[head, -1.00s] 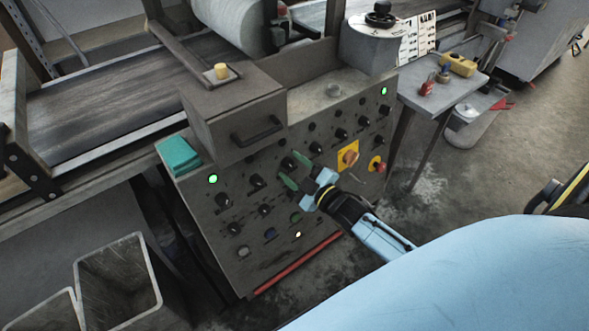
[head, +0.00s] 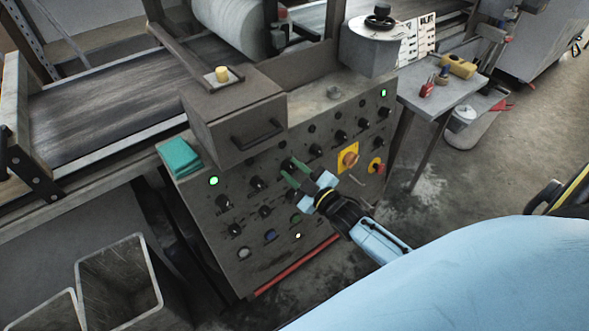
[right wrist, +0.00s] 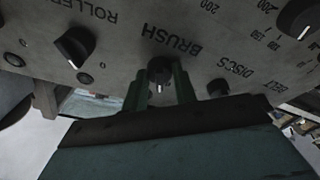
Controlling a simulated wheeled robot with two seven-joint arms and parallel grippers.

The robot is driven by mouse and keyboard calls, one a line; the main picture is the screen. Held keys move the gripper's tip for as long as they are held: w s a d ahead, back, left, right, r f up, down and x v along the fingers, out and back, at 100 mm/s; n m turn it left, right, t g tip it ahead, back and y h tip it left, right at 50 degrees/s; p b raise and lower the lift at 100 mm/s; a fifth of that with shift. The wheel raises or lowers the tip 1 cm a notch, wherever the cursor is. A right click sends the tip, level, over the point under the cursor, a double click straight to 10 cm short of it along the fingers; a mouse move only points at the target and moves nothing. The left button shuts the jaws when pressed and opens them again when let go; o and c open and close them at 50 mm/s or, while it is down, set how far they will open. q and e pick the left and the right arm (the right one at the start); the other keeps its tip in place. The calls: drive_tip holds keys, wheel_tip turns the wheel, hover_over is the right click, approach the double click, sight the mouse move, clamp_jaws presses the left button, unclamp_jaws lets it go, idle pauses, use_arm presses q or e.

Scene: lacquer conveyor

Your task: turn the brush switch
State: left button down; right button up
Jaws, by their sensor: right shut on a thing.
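The brush switch (right wrist: 160,68) is a small black rotary knob below the printed word BRUSH in the right wrist view, which shows the lettering upside down. In the head view it sits on the sloped grey control panel (head: 228,262). My right gripper (head: 292,170) reaches it from the lower right. Its two green fingers (right wrist: 160,86) stand one on each side of the knob and are shut on it. A light pointer mark shows on the knob between the fingers. My left gripper is not in view.
Other black knobs flank it, including the roller knob (right wrist: 74,46) and the discs knob (right wrist: 218,87). A teal stack (head: 180,156) lies at the panel's left top.

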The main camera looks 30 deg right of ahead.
drive_tip(key=m+h+p, duration=0.1)
drive_tip(key=m, duration=0.2)
drive_tip(key=shift+r, duration=0.1)
drive_tip(key=m+p, duration=0.1)
drive_tip(key=m, duration=0.2)
drive_tip(key=shift+a+h, duration=0.1)
drive_tip(key=shift+h, duration=0.2)
drive_tip(key=m+h+p, duration=0.1)
drive_tip(key=m, duration=0.3)
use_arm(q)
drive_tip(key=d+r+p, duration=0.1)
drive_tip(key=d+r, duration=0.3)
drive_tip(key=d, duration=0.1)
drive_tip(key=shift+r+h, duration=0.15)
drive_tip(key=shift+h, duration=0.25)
use_arm(e)
drive_tip(key=shift+a+m+h, duration=0.1)
drive_tip(key=shift+m+h, duration=0.2)
drive_tip(key=shift+m, duration=0.9)
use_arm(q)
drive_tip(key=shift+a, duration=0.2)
use_arm(e)
drive_tip(key=o, duration=1)
drive_tip(key=shift+c, duration=0.2)
drive_tip(key=shift+s, duration=0.1)
